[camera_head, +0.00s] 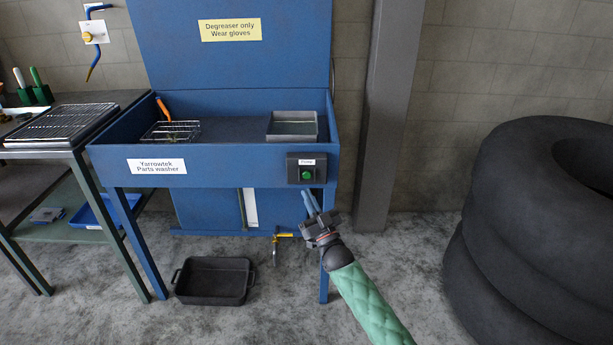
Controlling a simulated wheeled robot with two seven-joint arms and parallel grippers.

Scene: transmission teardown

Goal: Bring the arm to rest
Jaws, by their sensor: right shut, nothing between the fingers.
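My right gripper (312,203) is at the end of my green-sleeved arm, which comes in from the lower right. Its fingers are shut with nothing between them. They point up and to the left, just below the power box (306,168) with its green button on the front of the blue parts washer (235,179). The fingers appear apart from the button. The gripper covers part of the washer's front right leg. My left gripper is not in view.
A wire basket (171,131) and a grey metal tray (292,125) are in the washer. A black tub (213,281) lies on the floor below. A workbench with a rack (62,124) stands left. Stacked tyres (540,200) stand right, with a grey pillar (387,110) behind.

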